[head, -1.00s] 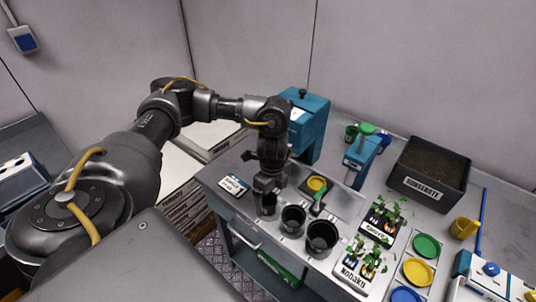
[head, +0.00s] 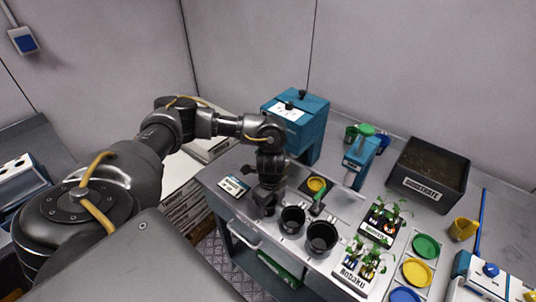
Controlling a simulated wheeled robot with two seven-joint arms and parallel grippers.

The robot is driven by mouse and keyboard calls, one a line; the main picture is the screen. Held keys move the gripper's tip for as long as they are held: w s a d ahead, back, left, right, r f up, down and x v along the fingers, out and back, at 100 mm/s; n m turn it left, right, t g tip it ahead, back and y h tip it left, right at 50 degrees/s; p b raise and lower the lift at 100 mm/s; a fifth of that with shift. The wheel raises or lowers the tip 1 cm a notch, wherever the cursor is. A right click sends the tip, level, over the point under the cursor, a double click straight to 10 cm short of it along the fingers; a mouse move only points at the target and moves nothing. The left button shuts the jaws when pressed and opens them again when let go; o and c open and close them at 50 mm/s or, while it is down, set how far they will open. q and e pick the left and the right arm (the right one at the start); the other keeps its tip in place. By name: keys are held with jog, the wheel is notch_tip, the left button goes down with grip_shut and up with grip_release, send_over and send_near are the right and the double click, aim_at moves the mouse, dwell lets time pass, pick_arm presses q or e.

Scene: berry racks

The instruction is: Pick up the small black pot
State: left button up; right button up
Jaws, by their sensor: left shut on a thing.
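Three black pots stand in a row near the front of the grey bench in the head view. The small black pot (head: 266,211) is the leftmost and is mostly hidden by my left gripper (head: 266,203). My left gripper points down and is shut on this pot, at bench level. The middle black pot (head: 292,221) stands just to its right. The larger black pot (head: 321,238) stands to the right of that one. My right gripper is not in view.
A blue machine (head: 297,115) stands behind my left gripper. A small label card (head: 233,187) lies to its left. A yellow dish (head: 317,185) and green scoop (head: 317,207) lie close behind the pots. Seedling trays and a substrate box (head: 429,172) stand to the right.

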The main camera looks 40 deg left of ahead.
aim_at(271, 204)
pick_arm(q)
jog(key=shift+c, duration=0.2)
jog(key=shift+r, duration=0.5)
notch_tip(271, 204, up, 2)
jog(key=shift+w+r, duration=0.1)
jog(key=shift+r, duration=0.05)
jog(key=s+d+r+p, duration=0.2)
jog(key=s+r+p, duration=0.1)
jog(key=s+r, duration=0.2)
jog(key=s+d+r+p, duration=0.3)
jog(key=s+r, duration=0.1)
jog(key=s, duration=0.4)
jog(key=shift+d+r, duration=0.35)
jog(key=shift+r, duration=0.05)
